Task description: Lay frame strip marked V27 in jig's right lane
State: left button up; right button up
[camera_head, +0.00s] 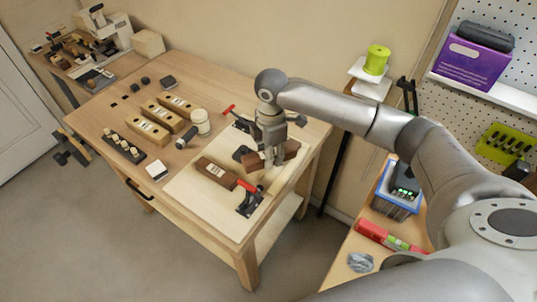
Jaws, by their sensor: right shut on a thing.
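My right gripper (273,158) is shut on a dark brown wooden strip (291,151) over the right part of the pale jig board (203,205). The strip sticks out on both sides of the fingers. I cannot tell whether it touches the board. Its marking is hidden or too small to read. Another dark brown strip (216,173) with a white label lies on the board to the left; its label is not readable. Black clamps with red handles (247,186) stand at the board's front and back. My left gripper is not in view.
Several pale wooden blocks (149,132) with labels, a white-topped jar (201,121), a dark rack of small pegs (122,149) and a white square (156,170) occupy the bench's left side. A side table at right holds a blue-rimmed bin (396,195) and a red level (385,236).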

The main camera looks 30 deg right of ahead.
jog(key=n, duration=0.1)
jog(key=w+d+f+n, duration=0.1)
jog(key=n, duration=0.1)
jog(key=shift+w+d+f+p, duration=0.2)
jog(key=shift+w+d+p, duration=0.1)
jog(key=shift+p, duration=0.1)
jog(key=shift+w+d+f+n, duration=0.65)
jog(key=shift+d+f+n, duration=0.3)
jog(key=shift+n, duration=0.75)
jog(key=b, duration=0.5)
send_over(276, 172)
notch_tip(276, 172, down, 5)
jog(key=shift+w+r, duration=0.15)
jog(key=shift+r, duration=0.05)
jog(key=shift+f, duration=0.8)
jog(key=shift+p, duration=0.9)
jog(key=shift+f, duration=0.5)
jog(key=o, duration=1.1)
jog(key=shift+f, duration=0.1)
jog(key=shift+o, duration=0.2)
